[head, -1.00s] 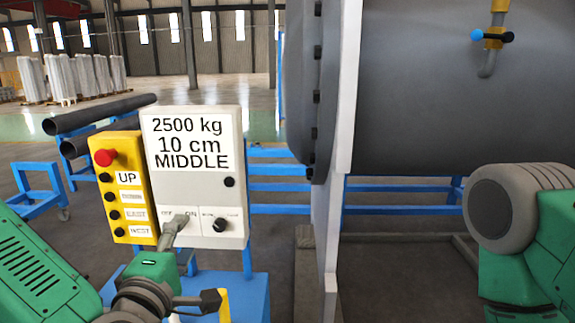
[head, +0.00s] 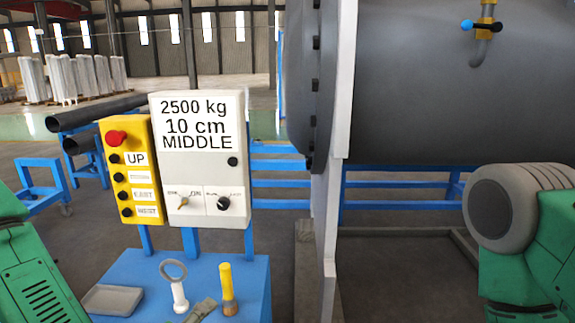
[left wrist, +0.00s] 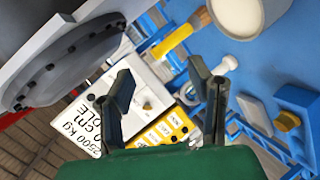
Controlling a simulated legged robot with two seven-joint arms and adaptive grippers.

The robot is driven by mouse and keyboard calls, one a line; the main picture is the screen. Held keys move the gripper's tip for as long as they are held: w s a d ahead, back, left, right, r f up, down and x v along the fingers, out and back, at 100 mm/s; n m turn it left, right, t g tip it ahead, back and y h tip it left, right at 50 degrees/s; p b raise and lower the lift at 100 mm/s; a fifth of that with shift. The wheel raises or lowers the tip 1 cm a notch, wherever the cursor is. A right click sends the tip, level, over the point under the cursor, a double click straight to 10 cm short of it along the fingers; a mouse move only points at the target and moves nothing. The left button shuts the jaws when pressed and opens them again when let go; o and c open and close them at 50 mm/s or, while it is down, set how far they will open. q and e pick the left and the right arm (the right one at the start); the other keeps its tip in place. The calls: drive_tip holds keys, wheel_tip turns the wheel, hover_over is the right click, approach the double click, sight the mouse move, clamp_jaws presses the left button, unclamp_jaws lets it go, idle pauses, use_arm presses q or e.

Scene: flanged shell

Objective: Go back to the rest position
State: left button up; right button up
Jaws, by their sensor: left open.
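My left gripper (left wrist: 160,76) shows in the left wrist view with its two dark fingers spread apart and nothing between them. In the head view my left arm is at the lower left edge; a small grey-green piece at the bottom may be a fingertip. The grey control box (head: 200,150) reads "2500 kg, 10 cm, MIDDLE" and has two rotary switches, clear of the gripper. The yellow button box (head: 131,172) with a red knob is beside it. Of my right arm only a grey joint and green links show at the right; its gripper is out of view.
A blue table (head: 245,285) stands below the boxes, with a grey tray (head: 112,299), a white ring-topped piece (head: 179,294) and a yellow-handled brush (head: 228,284). The large grey flanged shell (head: 420,90) and its white plate (head: 341,90) fill the right. Dark pipes lie behind left.

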use_arm(q)
drive_tip(key=s+a+f+m+g+b, duration=0.2)
drive_tip(key=s+f+m+g+b, duration=0.3)
drive_tip(key=f, duration=0.6)
drive_tip(key=s+a+f+m+g, duration=0.2)
drive_tip(key=s+f, duration=0.5)
drive_tip(key=f, duration=0.4)
drive_tip(key=s+a+f+m+g+y+b, duration=0.3)
drive_tip(key=s+a+f, duration=0.6)
drive_tip(key=s, duration=0.3)
drive_tip(key=m+g, duration=0.1)
drive_tip(key=g, duration=0.1)
drive_tip(key=shift+s+f+m+g+b, duration=0.25)
drive_tip(key=shift+f+m+g+b, duration=0.05)
drive_tip(key=shift+w, duration=0.15)
